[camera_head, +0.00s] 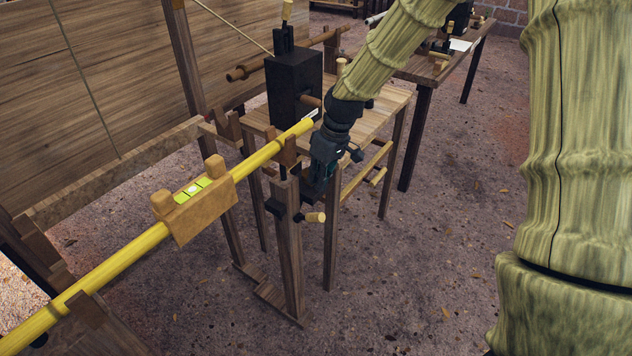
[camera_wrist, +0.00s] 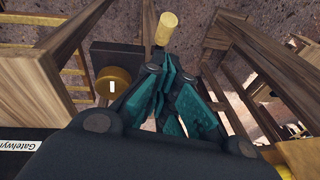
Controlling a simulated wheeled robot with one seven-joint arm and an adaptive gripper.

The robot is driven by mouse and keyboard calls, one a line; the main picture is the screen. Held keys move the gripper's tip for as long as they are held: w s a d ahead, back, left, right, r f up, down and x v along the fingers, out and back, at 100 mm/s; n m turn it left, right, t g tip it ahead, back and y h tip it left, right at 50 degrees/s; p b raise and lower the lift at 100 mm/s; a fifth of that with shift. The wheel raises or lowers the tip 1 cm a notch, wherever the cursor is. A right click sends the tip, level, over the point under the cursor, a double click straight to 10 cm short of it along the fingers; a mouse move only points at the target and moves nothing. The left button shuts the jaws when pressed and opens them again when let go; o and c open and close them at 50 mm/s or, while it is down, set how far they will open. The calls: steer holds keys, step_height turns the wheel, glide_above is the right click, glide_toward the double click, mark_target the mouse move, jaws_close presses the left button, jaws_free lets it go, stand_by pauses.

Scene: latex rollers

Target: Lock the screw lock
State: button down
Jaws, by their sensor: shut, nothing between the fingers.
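A wooden post (camera_head: 288,250) stands under the long yellow pole (camera_head: 125,255). A black clamp sits on the post, and a short pale wooden handle (camera_head: 316,217) sticks out of it to the right; this looks like the screw lock. My gripper (camera_head: 322,186) is beside the post, just above that handle. In the wrist view, my gripper (camera_wrist: 176,68) is shut and empty, with its teal finger pads close together. A pale peg-like handle (camera_wrist: 166,28) lies beyond the fingertips, apart from them as far as I can tell. A round golden knob (camera_wrist: 113,82) on a black block lies to their left.
A wooden table (camera_head: 375,110) with a black box (camera_head: 294,85) stands close behind my gripper. A wooden level holder (camera_head: 205,208) rests on the pole at left. Another table (camera_head: 425,68) stands farther back. The floor at right is open.

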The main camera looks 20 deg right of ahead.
mark_target(310, 201)
steer(key=shift+x, duration=4.2)
steer(key=shift+a, duration=0.2)
